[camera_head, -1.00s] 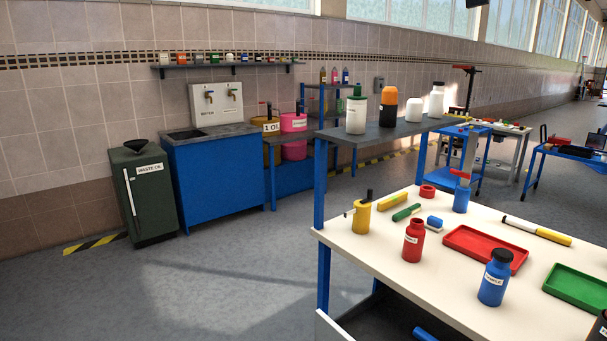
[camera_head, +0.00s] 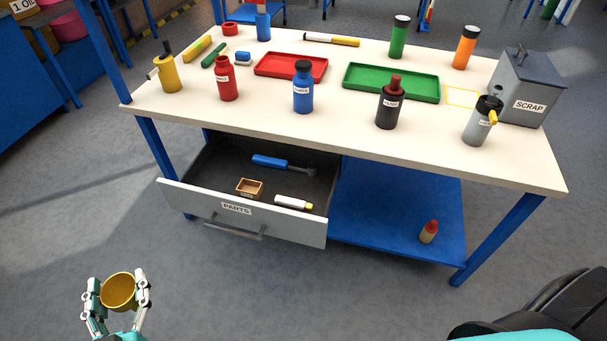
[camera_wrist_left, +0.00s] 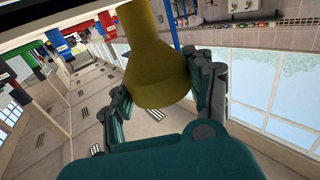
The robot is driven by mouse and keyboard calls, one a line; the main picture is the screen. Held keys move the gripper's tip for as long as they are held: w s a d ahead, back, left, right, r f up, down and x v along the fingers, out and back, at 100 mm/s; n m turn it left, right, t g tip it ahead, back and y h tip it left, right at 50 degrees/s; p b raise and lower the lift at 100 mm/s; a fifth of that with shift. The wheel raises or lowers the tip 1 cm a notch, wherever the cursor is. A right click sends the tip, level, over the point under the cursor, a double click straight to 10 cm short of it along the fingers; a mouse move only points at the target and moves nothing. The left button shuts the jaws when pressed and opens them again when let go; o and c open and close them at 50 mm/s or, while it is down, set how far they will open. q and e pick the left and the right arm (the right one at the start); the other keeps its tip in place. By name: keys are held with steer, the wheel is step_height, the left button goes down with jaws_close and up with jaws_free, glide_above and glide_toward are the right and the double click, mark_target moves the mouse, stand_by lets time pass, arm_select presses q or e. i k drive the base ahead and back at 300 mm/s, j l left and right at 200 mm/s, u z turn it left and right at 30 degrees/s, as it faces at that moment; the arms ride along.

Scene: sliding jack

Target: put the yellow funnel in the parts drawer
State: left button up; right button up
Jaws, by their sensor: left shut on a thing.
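My left gripper (camera_head: 117,297) is shut on the yellow funnel (camera_head: 119,290), at the lower left of the head view, in front of the workbench and left of the drawer. The funnel's wide mouth faces up towards the head camera. In the left wrist view the funnel (camera_wrist_left: 158,75) sits between the two fingers (camera_wrist_left: 160,95). The parts drawer (camera_head: 238,208), grey with a PARTS label, is pulled open under the left part of the bench. A blue-handled tool (camera_head: 270,162), a small wooden box (camera_head: 249,188) and a white tube (camera_head: 293,203) lie in it. My right gripper is not in view.
The white bench top (camera_head: 330,122) holds several bottles, a red tray (camera_head: 290,66), a green tray (camera_head: 390,82) and a grey scrap box (camera_head: 530,88). A small bottle (camera_head: 429,232) stands on the blue lower shelf (camera_head: 385,215). The floor between gripper and drawer is clear.

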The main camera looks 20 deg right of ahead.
mark_target(264, 180)
steer(key=i+j+z, duration=0.1)
steer(key=z, duration=0.35)
steer(key=i+j+z, duration=0.1)
steer(key=z, duration=0.35)
steer(key=j+z, duration=0.15)
steer(key=z, duration=0.3)
steer(key=i+j+z, duration=0.1)
steer(key=z, duration=0.3)
steer(key=j+z, duration=0.3)
steer(key=z, duration=0.15)
steer(key=j+z, duration=0.15)
steer(key=j, duration=0.3)
steer(key=k+j+z, duration=0.15)
steer(key=j, duration=0.25)
steer(key=j+z, duration=0.15)
steer(key=j, duration=0.3)
steer(key=k+j+z, duration=0.15)
steer(key=j, duration=0.25)
steer(key=j+z, duration=0.15)
steer(key=j, duration=0.3)
steer(key=k+j, duration=0.2)
steer(key=j, duration=0.25)
